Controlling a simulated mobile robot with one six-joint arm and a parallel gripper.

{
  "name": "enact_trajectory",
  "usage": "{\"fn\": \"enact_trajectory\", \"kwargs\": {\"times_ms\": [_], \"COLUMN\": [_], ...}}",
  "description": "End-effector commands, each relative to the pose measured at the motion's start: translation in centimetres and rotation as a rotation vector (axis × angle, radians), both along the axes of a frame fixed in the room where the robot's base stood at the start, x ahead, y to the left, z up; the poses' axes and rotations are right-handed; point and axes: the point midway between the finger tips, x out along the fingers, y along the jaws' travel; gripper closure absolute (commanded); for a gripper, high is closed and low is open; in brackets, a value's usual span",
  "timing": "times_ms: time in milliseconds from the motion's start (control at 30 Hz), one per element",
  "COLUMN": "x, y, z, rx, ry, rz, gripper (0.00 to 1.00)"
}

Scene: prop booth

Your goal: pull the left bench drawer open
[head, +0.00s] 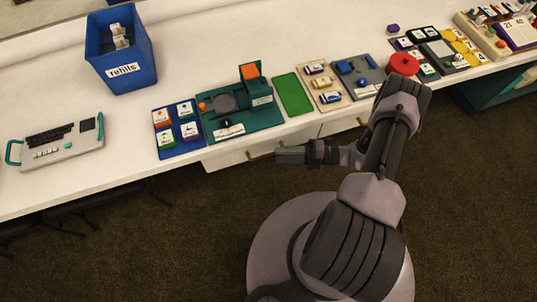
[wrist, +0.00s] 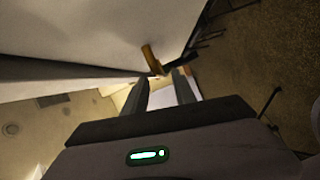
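The left bench drawer (head: 224,159) is a pale front panel under the bench's front edge and looks shut. Its brass-coloured handle (head: 257,155) shows just left of my gripper (head: 279,155). In the wrist view the handle (wrist: 151,60) stands out from the pale front, a little beyond the fingertips. My gripper (wrist: 162,80) is open there, its two dark fingers apart with nothing seen between them but a pale surface behind. I cannot tell whether a finger touches the handle. My gripper hides part of the drawer's right side in the head view.
A second handle (head: 361,122) shows on the bench front further right. The white bench top (head: 197,66) holds a blue refills bin (head: 122,58), a keyboard device (head: 58,141) and a green machine (head: 262,112). The brown carpet (head: 150,240) in front is clear.

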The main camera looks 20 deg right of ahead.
Motion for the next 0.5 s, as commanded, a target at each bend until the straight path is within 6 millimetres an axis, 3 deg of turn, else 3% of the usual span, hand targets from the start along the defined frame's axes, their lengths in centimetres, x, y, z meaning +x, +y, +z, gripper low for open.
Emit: {"fn": "enact_trajectory", "kwargs": {"times_ms": [200, 500], "x": [1.4, 1.9], "y": [3.7, 4.7], "z": [-0.4, -0.4], "rx": [0.000, -0.001], "ry": [0.000, -0.001], "rz": [0.003, 0.001], "gripper": [0.67, 0.67]}}
